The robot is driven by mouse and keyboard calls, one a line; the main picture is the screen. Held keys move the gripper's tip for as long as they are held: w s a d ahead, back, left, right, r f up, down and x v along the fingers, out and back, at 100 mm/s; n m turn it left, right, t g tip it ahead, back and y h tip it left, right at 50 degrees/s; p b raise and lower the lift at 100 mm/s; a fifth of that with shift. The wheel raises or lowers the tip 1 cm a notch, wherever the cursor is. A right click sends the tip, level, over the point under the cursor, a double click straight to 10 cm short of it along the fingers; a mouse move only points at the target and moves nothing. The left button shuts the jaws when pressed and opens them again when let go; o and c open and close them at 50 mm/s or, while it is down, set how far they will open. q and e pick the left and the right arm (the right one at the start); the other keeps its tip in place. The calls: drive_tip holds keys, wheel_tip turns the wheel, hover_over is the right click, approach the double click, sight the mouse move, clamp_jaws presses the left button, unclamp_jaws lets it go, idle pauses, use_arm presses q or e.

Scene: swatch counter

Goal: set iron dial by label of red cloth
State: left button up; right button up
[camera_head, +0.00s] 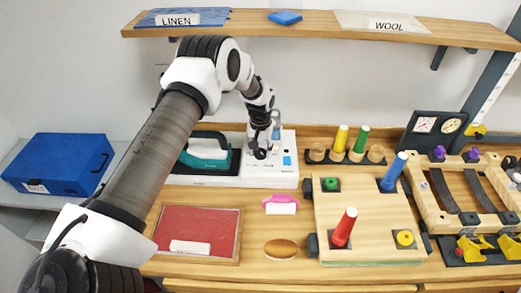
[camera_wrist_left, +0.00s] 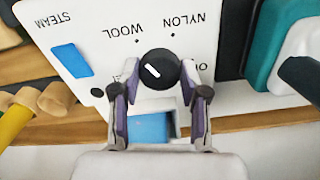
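The iron dial (camera_wrist_left: 158,70) is a round black knob with a short white mark slanting from upper left to lower right. My left gripper (camera_wrist_left: 160,64) has a fingertip against each side of it; it also shows over the white panel in the head view (camera_head: 261,152). Upside-down words WOOL and NYLON stand above the dial; lettering at the right is partly hidden by a finger. The red cloth (camera_head: 200,223) lies in a wooden frame, with a white label (camera_head: 190,247) too small to read. The teal iron (camera_head: 207,150) stands left of the dial. My right gripper is out of view.
A shelf (camera_head: 300,27) holds LINEN and WOOL swatches above. A blue box (camera_head: 60,165) is at left. A pegboard (camera_head: 365,215) with coloured pegs and a wooden rig (camera_head: 470,190) fill the right. A pink-handled brush (camera_head: 281,205) and brown oval (camera_head: 281,250) lie in front.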

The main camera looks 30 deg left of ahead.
sight(261, 151)
use_arm(q)
drive_tip(key=shift+f+b, duration=0.2)
drive_tip(key=shift+b, duration=0.2)
drive_tip(key=shift+m+b, duration=0.3)
drive_tip(key=shift+r, duration=0.2)
drive_tip(key=o, duration=1.2)
drive_tip(key=shift+c, duration=0.2)
wheel_tip(261, 151, up, 12)
drive_tip(key=shift+f, duration=0.1)
